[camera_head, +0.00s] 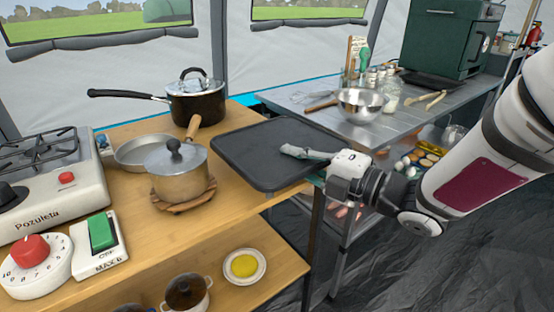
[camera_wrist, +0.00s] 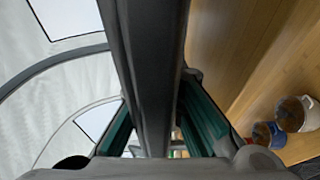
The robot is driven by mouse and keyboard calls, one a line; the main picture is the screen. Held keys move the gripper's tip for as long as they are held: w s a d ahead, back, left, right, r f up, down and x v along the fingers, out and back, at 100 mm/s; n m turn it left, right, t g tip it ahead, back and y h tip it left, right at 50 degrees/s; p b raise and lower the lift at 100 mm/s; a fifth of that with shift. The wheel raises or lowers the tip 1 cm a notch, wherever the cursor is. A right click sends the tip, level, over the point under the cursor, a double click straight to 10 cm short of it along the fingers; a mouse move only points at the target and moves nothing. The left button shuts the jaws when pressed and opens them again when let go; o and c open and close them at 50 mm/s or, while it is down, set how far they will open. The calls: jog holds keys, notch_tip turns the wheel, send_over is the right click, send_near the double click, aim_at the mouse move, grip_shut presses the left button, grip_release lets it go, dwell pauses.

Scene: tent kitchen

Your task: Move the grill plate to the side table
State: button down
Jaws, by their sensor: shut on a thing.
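The grill plate (camera_head: 250,150) is a flat black rectangular slab with a raised rim. In the head view it spans the right end of the wooden counter and overhangs its edge. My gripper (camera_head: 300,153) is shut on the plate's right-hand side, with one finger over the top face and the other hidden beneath. In the wrist view, the plate (camera_wrist: 155,60) shows edge-on between the green fingers of my gripper (camera_wrist: 160,120). Whether the plate touches the counter is unclear. A metal table (camera_head: 300,98), possibly the side table, stands behind and to the right.
A lidded pot (camera_head: 180,178), a frying pan (camera_head: 135,152) and a black saucepan (camera_head: 196,105) stand left of the plate on the wooden counter (camera_head: 240,205). A metal bowl (camera_head: 362,106), jars and a green oven (camera_head: 448,40) occupy the metal table. Its near left part looks fairly clear.

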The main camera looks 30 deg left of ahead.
aim_at(275, 148)
jog(key=shift+a+r, duration=0.1)
jog(key=shift+a, duration=0.35)
jog(key=a, duration=0.3)
jog(key=shift+w+a+b, duration=0.15)
jog(key=shift+a+b, duration=0.15)
jog(key=shift+b, duration=0.1)
jog(key=shift+d+f+b, duration=0.2)
jog(key=shift+f+b, duration=0.1)
jog(key=shift+f, duration=0.45)
jog(key=shift+f, duration=0.1)
jog(key=c, duration=1.7)
grip_release()
